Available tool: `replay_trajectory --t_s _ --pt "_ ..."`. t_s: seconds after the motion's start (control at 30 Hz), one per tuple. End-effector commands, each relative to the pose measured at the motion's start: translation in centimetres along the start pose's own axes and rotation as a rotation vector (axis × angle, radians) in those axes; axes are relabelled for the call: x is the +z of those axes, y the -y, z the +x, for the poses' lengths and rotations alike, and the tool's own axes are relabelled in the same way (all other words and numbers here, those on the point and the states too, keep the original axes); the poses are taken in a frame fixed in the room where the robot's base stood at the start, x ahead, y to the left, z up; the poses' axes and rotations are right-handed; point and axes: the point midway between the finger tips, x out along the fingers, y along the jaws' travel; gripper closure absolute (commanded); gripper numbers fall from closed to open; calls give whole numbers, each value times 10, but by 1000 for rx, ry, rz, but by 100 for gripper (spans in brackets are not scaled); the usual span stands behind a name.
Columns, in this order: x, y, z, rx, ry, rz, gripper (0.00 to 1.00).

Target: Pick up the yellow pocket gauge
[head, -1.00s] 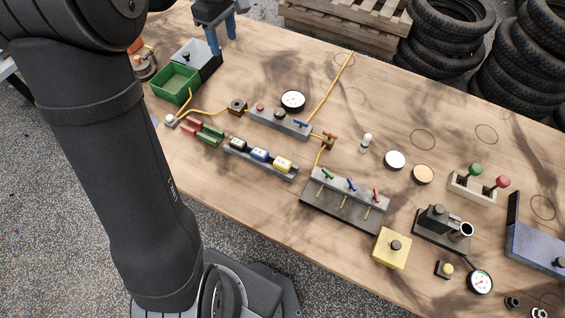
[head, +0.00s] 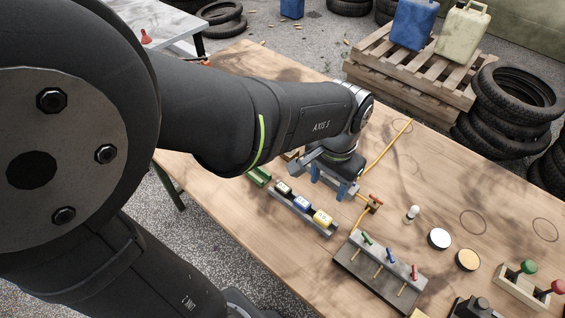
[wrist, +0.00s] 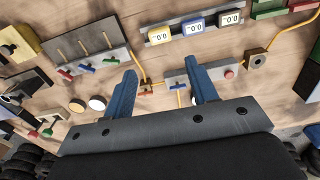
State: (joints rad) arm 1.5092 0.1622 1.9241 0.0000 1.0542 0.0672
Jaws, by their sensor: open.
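The yellow pocket gauge (head: 322,218) sits at the right end of a grey rack (head: 297,213), beside a blue gauge (head: 302,203) and a black gauge (head: 283,188). In the wrist view the yellow gauge (wrist: 160,36) is at the rack's left end, its counter face showing, beyond my fingertips. My gripper (head: 330,184) is open and empty, with two blue fingers pointing down, behind the rack and apart from the gauge. In the wrist view my gripper (wrist: 163,72) spans the near side of the rack and partly covers a grey valve block (wrist: 212,75).
A sloped panel with green, blue and red levers (head: 385,262) stands right of the rack. A hose (head: 388,147) runs behind my gripper. A small white-topped part (head: 413,213) and two round discs (head: 439,238) lie farther right. Bare table lies between them.

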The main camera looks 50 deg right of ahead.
Motion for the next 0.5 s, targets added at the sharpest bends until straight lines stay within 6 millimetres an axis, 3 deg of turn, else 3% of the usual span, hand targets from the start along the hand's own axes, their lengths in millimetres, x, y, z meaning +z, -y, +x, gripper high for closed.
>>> replay_trajectory --t_s 0.3,0.5 --pt "1 0 70 1 7 -4 47" --pt "0 0 97 0 3 -5 47"
